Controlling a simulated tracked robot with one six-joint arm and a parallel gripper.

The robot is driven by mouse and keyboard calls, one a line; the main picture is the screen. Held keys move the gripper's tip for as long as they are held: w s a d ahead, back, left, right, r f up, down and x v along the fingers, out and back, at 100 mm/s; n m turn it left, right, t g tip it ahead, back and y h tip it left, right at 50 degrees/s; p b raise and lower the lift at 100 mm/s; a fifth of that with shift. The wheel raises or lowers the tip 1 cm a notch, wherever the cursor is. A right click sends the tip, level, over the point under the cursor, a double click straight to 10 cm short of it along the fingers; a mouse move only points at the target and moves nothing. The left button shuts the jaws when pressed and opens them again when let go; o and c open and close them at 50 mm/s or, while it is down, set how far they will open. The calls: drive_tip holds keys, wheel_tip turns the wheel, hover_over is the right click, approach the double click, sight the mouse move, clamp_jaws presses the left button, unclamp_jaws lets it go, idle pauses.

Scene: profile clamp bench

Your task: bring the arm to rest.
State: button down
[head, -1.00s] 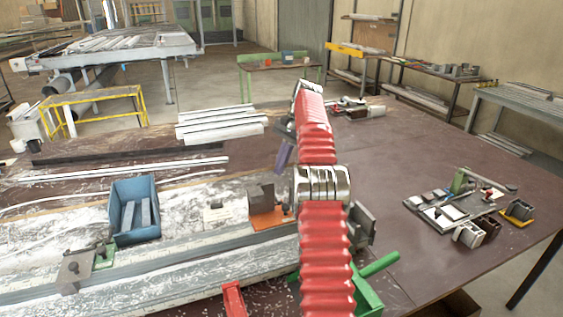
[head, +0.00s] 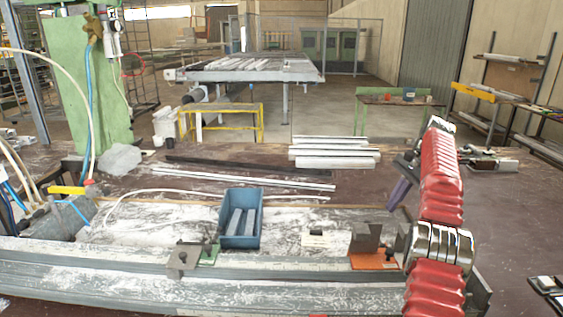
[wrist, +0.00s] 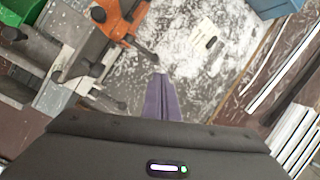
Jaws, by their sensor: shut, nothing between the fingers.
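My gripper (head: 398,192) shows in the head view as dark purple fingers hanging at the left of my red, ribbed arm. In the wrist view, the purple fingers of my gripper (wrist: 163,98) lie together with nothing between them. They point over the white-dusted bench top and are apart from the things around them. My arm rises at the right of the head view and hides part of the bench behind it.
A blue bin (head: 259,222) with light bars stands mid-bench. An orange-based clamp block (head: 374,261) sits close left of my arm; the orange part (wrist: 118,20) also shows in the wrist view. White profiles (head: 333,154) lie farther back.

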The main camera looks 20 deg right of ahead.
drive_tip(key=a+r+n+h, duration=0.1)
drive_tip(key=a+r+n, duration=0.3)
drive_tip(key=a+r, duration=0.8)
drive_tip(key=s+a+r+n+t+h, duration=0.1)
drive_tip(key=s+a+n, duration=0.15)
drive_tip(key=a, duration=0.45)
drive_tip(key=s+a+r+n, duration=0.1)
drive_tip(key=s+a, duration=0.3)
drive_tip(key=a, duration=0.3)
drive_tip(key=s+a+f+n+t+h, duration=0.15)
drive_tip(key=s+a+n, duration=0.25)
drive_tip(key=s+a, duration=0.7)
drive_tip(key=s+a+f+n, duration=0.2)
drive_tip(key=s+f, duration=0.3)
drive_tip(key=s, duration=0.2)
drive_tip(key=s+a+f+n+t, duration=0.1)
drive_tip(key=s+a+f+n, duration=0.1)
drive_tip(key=s+f, duration=0.3)
drive_tip(key=shift+s+a+f+n, duration=0.2)
drive_tip(key=shift+s+a+n, duration=0.15)
drive_tip(key=shift+s+a, duration=0.5)
